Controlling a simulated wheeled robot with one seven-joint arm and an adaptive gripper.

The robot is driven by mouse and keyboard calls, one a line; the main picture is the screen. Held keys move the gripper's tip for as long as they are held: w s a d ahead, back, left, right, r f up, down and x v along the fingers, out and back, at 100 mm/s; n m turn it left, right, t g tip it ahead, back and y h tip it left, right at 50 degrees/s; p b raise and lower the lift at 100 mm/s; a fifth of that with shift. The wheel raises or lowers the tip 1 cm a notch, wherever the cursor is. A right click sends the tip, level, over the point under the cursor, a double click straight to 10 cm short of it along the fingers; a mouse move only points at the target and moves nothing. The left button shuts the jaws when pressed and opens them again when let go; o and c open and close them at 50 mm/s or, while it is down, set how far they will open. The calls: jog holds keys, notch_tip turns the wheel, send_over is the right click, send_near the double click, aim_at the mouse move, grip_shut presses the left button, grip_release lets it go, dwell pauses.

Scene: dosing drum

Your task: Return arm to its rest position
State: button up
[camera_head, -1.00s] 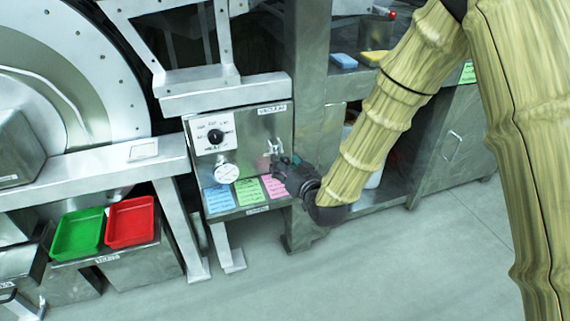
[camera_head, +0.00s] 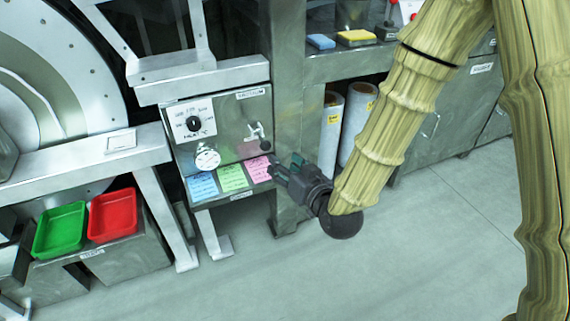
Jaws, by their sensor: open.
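My gripper (camera_head: 283,170) is dark, open and seems empty. It is at the end of my wood-like tan arm, in front of the right end of the control panel (camera_head: 228,148). Its fingers point left toward the pink note (camera_head: 258,169); I cannot tell whether they touch anything. The panel carries a black knob (camera_head: 194,124), a round white gauge (camera_head: 207,158) and a small metal valve or lever (camera_head: 256,132).
A green tray (camera_head: 60,230) and a red tray (camera_head: 112,215) sit on a low metal stand at left. A large drum (camera_head: 75,80) is behind. Blue (camera_head: 321,41) and yellow (camera_head: 356,38) blocks lie on a shelf above white rolls (camera_head: 358,120). The floor (camera_head: 330,275) in front is clear.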

jog(key=s+d+f+m+g+h, duration=0.15)
jog(key=s+d+f, duration=0.25)
jog(key=f, duration=0.4)
jog(key=s+d+f+g+h, duration=0.2)
jog(key=s+d+f+g, duration=0.15)
jog(key=f, duration=0.55)
jog(key=s+d+f+m+g+h, duration=0.1)
jog(key=s+d+f, duration=0.35)
jog(key=f, duration=0.35)
jog(key=s+d+f+g+h, duration=0.1)
jog(key=s+d+f+g, duration=0.1)
jog(key=s+d+f, duration=0.2)
jog(key=s+d+f+g+h, duration=0.1)
jog(key=s+d+f+g, duration=0.2)
jog(key=s, duration=0.8)
jog(key=s+d+f+g+h, duration=0.1)
jog(key=s+d+f+g, duration=0.1)
jog(key=s+d+f, duration=0.3)
jog(key=s+f+m, duration=0.1)
jog(key=s, duration=0.2)
jog(key=shift+g+h, duration=0.3)
jog(key=shift+h, duration=0.05)
notch_tip(320, 180, up, 26)
jog(key=p, duration=2.6)
jog(key=shift+f, duration=0.1)
jog(key=shift+c, duration=0.4)
